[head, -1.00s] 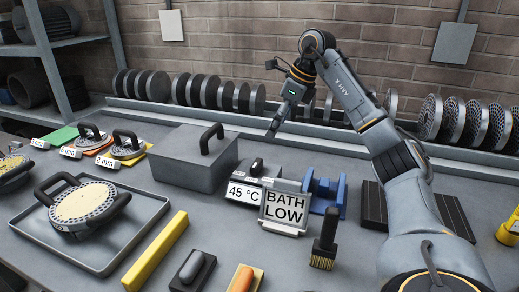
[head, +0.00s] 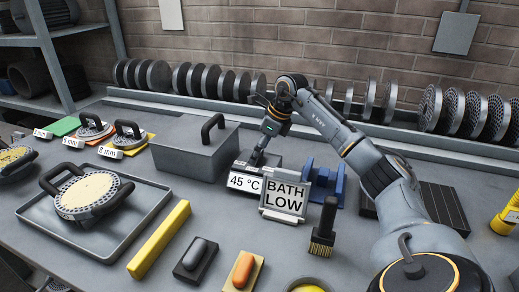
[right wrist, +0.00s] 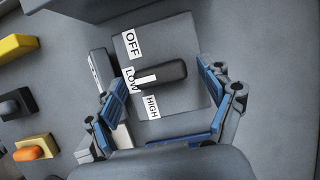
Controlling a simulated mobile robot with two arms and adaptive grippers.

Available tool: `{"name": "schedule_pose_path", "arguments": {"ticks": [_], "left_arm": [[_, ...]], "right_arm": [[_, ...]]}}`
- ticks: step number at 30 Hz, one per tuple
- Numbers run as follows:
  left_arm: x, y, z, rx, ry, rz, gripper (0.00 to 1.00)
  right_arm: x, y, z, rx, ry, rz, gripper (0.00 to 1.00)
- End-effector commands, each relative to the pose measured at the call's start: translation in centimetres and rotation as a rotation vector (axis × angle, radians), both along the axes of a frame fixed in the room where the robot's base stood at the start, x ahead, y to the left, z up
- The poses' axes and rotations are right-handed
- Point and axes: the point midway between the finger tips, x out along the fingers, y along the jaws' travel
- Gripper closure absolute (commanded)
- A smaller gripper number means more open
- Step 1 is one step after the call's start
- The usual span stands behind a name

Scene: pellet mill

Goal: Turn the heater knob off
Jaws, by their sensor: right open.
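The heater knob (right wrist: 162,75) is a dark bar on a grey plate (right wrist: 185,40) with labels OFF (right wrist: 131,43), LOW (right wrist: 130,78) and HIGH (right wrist: 152,106). Its white mark points at LOW. My right gripper (right wrist: 163,95) is open, its blue-padded fingers on either side of the knob with gaps to it. In the head view my right gripper (head: 257,157) points down over the heater, behind the 45 °C sign (head: 245,182) and the BATH LOW sign (head: 286,198); the knob is hidden there. My left gripper is not in view.
A grey lidded box (head: 185,152) with a black handle stands just left of the heater. A blue stand (head: 325,185) is close on the right. Discs line the wall.

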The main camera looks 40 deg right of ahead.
Motion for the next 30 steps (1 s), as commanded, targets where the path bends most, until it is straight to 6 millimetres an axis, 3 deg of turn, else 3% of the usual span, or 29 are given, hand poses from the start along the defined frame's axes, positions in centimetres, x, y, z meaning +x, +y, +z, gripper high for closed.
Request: {"name": "schedule_pose_path", "arguments": {"ticks": [6, 14, 23, 30], "left_arm": [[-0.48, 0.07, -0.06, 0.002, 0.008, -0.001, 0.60], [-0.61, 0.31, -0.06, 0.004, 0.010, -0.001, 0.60], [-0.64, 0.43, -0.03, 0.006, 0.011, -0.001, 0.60], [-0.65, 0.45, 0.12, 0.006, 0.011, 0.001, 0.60]], "right_arm": [[0.00, -0.01, -0.02, 0.000, 0.000, 0.000, 0.21], [-0.01, 0.00, 0.00, 0.000, 0.000, 0.000, 0.73], [-0.04, 0.01, 0.00, -0.001, 0.002, -0.027, 0.73], [-0.10, 0.05, 0.01, -0.002, 0.002, -0.147, 0.73]]}}
